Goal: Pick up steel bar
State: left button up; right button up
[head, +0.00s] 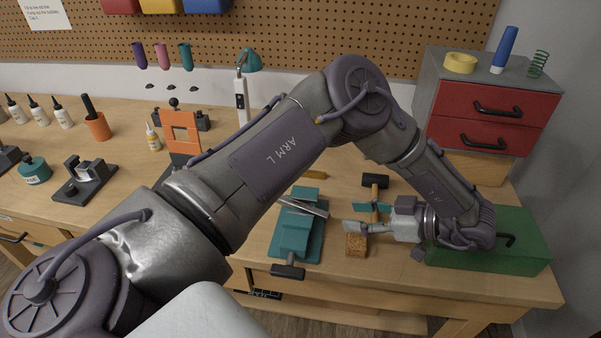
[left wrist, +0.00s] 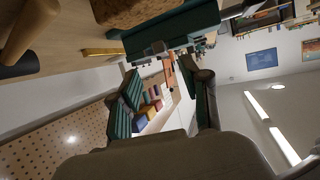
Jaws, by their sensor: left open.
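The steel bar (head: 305,208) is a grey bar lying slantwise across the top of the teal vise (head: 294,238) on the workbench. My arm partly covers the area behind it. My left gripper (head: 350,229) comes from the right, with its fingers pointing left toward the vise. It is open, a little right of the bar and apart from it, above a cork-brown block (head: 356,245). In the left wrist view my left gripper (left wrist: 166,88) has its fingers spread, with the dark teal vise (left wrist: 172,32) beyond them. I cannot clearly tell the bar there. My right gripper is not in view.
A black-headed hammer (head: 375,181) lies behind the gripper. A green box (head: 510,242) stands at the right, beneath my wrist. A red drawer cabinet (head: 492,105) stands at the back right. Bottles, an orange cup (head: 98,127) and an orange stand (head: 181,135) are at the left.

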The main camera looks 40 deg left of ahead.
aim_at(327, 214)
pick_arm(q)
jog(key=shift+s+a+f, duration=0.1)
jog(key=shift+a+f, duration=0.25)
jog(key=shift+a, duration=0.25)
jog(key=p+x, duration=0.2)
jog(key=x, duration=0.3)
jog(key=shift+s, duration=0.1)
jog(key=shift+a+f, duration=0.1)
jog(key=shift+f, duration=0.05)
jog(key=shift+c, duration=0.9)
grip_shut()
